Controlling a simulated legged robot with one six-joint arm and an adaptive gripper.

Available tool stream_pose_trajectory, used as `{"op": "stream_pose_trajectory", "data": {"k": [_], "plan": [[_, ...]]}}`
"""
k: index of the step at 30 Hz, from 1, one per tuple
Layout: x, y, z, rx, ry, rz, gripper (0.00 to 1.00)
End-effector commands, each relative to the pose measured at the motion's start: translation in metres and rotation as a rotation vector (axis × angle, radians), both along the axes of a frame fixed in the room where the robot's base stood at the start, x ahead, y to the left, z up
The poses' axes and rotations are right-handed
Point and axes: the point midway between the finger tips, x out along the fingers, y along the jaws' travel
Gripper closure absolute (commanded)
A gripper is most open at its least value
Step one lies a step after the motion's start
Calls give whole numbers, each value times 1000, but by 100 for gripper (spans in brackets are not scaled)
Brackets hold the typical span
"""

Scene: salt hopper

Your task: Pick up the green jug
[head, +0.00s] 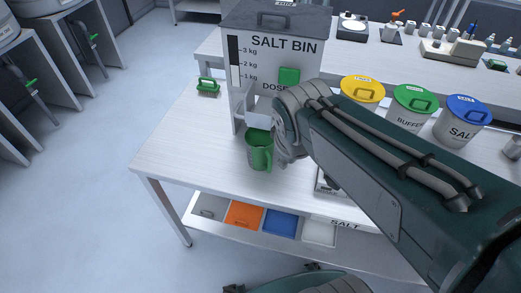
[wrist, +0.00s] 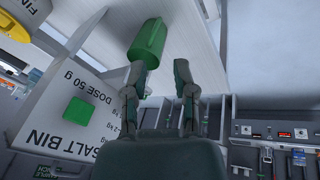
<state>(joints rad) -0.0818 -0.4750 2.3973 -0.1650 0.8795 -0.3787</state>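The green jug (head: 259,152) stands upright on the white table, in front of the salt bin and under its outlet. Its handle shows on the right side in the head view. In the wrist view the jug (wrist: 148,43) appears tilted in the picture, beyond the left fingertip and left of the gap's middle. My gripper (wrist: 160,68) is open, with nothing between its two fingers. Whether the left finger touches the jug cannot be told. In the head view my arm comes in from the right, and its wrist is beside the jug; the fingers are hidden there.
The salt bin (head: 274,50) with a green dose button (head: 289,76) rises behind the jug. A green-handled brush (head: 208,86) lies left. Yellow (head: 362,92), green (head: 412,104) and blue (head: 462,119) lidded tubs stand right. Coloured trays (head: 244,214) sit on the lower shelf. The table's left front is clear.

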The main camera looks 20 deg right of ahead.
Motion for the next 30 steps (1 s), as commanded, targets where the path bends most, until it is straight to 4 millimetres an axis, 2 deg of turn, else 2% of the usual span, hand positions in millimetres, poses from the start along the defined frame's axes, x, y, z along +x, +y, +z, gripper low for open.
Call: {"op": "stream_pose_trajectory", "data": {"k": [3,12,18,23,30], "plan": [[26,4,-17,-127,89,225,65],[84,20,-70,-409,312,824,65],[110,31,-103,-530,428,1136,65],[116,33,-114,-559,458,1219,65],[122,20,-147,-557,461,1218,65]]}}
